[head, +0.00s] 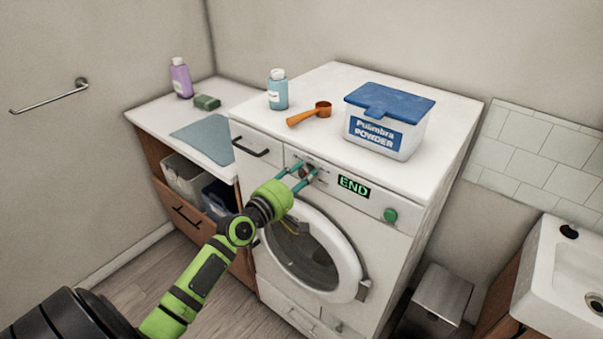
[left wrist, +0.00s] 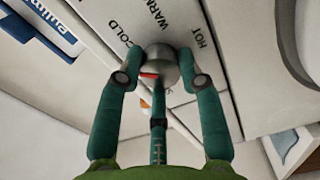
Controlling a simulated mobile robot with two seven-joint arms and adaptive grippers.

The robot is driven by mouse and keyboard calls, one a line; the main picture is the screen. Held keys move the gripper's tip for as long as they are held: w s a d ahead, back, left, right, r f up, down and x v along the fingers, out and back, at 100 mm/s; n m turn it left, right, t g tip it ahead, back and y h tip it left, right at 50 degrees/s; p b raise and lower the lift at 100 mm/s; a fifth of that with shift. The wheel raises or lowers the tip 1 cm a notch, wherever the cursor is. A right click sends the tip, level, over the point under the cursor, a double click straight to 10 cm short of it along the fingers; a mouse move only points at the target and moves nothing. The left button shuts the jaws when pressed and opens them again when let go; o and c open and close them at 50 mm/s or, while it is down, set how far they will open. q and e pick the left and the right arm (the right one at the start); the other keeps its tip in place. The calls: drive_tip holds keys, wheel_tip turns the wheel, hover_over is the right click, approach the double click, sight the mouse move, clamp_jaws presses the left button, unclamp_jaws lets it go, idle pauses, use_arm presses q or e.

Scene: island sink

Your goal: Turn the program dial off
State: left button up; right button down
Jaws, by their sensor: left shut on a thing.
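The program dial (left wrist: 160,54) is a round grey knob with a red pointer mark. It sits on the front panel of the white washing machine (head: 450,130). COLD, WARM and HOT are printed around it, and the red mark points left in the left wrist view, below COLD. My left gripper (head: 302,174) has its teal fingers at the panel in the head view; in the left wrist view the gripper (left wrist: 160,74) is closed around the dial. The fingers hide part of the dial and lettering. A display (head: 354,187) reads END. My right gripper is not in view.
A green button (head: 390,215) is right of the display, and the round door (head: 345,255) is below. A powder box (head: 385,125), an orange scoop (head: 309,115) and a blue bottle (head: 277,92) stand or lie on top. A counter (head: 150,118) adjoins at left.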

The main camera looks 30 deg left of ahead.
use_arm(q)
drive_tip(key=n+p, duration=0.1)
drive_tip(key=n, duration=0.2)
drive_tip(key=shift+r+n, duration=0.1)
drive_tip(key=shift+n, duration=0.3)
drive_tip(key=shift+n+p, duration=0.5)
drive_tip(key=shift+n, duration=1.3)
drive_tip(key=o, duration=1.1)
drive_tip(key=shift+o, duration=0.2)
drive_tip(key=shift+s, duration=0.45)
drive_tip(key=s, duration=1.1)
drive_tip(key=shift+a, duration=0.4)
